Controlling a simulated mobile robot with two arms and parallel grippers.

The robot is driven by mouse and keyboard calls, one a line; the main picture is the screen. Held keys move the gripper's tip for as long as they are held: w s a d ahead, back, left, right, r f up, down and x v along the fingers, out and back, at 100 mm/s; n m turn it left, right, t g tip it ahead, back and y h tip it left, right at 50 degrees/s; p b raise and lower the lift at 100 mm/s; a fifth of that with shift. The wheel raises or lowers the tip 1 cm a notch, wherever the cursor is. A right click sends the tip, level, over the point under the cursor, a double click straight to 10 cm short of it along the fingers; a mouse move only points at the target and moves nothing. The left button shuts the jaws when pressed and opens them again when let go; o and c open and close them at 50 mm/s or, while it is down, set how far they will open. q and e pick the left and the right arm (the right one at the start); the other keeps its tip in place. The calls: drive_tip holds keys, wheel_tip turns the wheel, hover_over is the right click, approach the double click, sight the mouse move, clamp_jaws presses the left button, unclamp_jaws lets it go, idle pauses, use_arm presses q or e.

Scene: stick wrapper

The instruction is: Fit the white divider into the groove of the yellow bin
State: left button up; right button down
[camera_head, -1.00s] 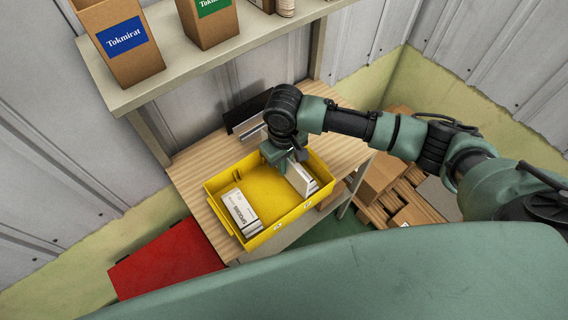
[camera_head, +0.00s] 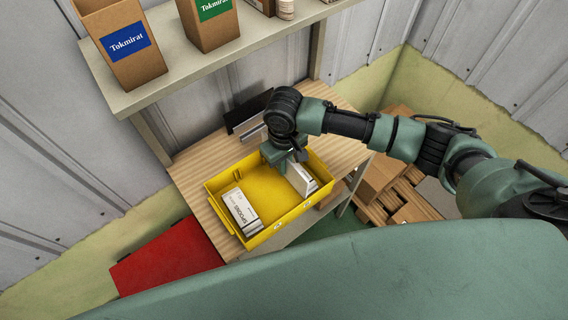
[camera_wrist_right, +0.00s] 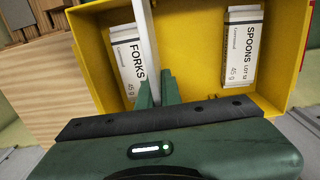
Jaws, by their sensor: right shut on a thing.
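The yellow bin (camera_head: 262,236) stands on the wooden worktop; its rim shows in the wrist view (camera_wrist_right: 291,50). My right gripper (camera_head: 293,158) is over the bin's right part. In the wrist view my right gripper (camera_wrist_right: 156,92) is shut on the thin white divider (camera_wrist_right: 148,40), seen nearly edge-on. The divider (camera_head: 296,177) stands roughly upright in the bin's right part, beside the white FORKS box (camera_wrist_right: 125,55). Small ribs (camera_head: 238,175) show on the bin's inner back wall. Whether the divider sits in a groove is hidden. My left gripper is out of view.
A white SPOONS box (camera_head: 240,212) lies in the bin's left part; the floor between the boxes is clear. A dark holder (camera_head: 247,113) stands behind on the worktop (camera_head: 200,162). A shelf (camera_head: 190,62) with cardboard boxes hangs above. Cartons (camera_head: 378,175) lie at the right.

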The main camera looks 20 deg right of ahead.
drive_tip(key=shift+p, duration=0.4)
idle(0.5)
drive_tip(key=shift+f, duration=0.1)
drive_tip(key=shift+f, duration=0.35)
drive_tip(key=shift+f+b, duration=1.45)
drive_tip(key=shift+f, duration=1.65)
drive_tip(key=c, duration=1.5)
unclamp_jaws()
drive_tip(key=shift+r, duration=0.1)
wheel_tip(320, 180, up, 8)
drive_tip(key=shift+f+b, duration=0.15)
drive_tip(key=shift+b, duration=0.65)
